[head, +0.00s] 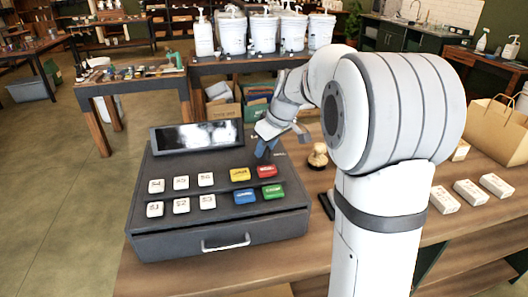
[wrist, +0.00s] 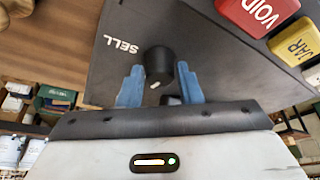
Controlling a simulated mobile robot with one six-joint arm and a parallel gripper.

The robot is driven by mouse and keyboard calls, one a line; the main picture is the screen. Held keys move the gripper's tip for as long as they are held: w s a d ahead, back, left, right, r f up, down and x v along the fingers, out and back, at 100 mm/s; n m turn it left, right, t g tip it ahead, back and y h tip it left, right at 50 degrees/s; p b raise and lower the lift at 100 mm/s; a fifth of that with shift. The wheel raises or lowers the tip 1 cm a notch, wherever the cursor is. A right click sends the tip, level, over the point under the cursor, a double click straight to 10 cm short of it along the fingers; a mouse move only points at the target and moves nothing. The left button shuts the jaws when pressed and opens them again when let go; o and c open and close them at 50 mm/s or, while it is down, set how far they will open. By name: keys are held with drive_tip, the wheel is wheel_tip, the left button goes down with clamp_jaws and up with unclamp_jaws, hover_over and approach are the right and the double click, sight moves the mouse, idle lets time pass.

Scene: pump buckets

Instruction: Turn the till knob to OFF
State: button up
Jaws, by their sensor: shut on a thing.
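The dark grey till (head: 165,246) stands on the wooden counter, with a tilted screen (head: 197,136) and rows of keys on top. Its black knob (wrist: 158,62) shows in the wrist view between the two blue fingers, with a small white mark towards my wrist. The word SELL is printed left of the knob there. My gripper (head: 266,150) reaches down at the till's back right, and also shows in the wrist view (wrist: 159,77), shut on the knob. In the head view the fingers hide the knob. I see no OFF label.
The red VOID key (wrist: 262,12) and yellow JAR key (wrist: 297,42) are close to the fingers. A wooden-handled stamp (head: 318,156) stands right of the till. White blocks (head: 470,191) and a paper bag (head: 497,124) lie farther right. White buckets (head: 265,32) stand behind.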

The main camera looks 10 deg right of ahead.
drive_tip(key=shift+n+g+y+b, duration=0.3)
drive_tip(key=shift+n+b, duration=0.2)
drive_tip(key=shift+n, duration=0.6)
drive_tip(key=o, duration=1)
drive_tip(key=v, duration=0.7)
drive_tip(key=shift+d+r, duration=0.15)
drive_tip(key=shift+r, duration=0.2)
drive_tip(key=shift+s, duration=0.1)
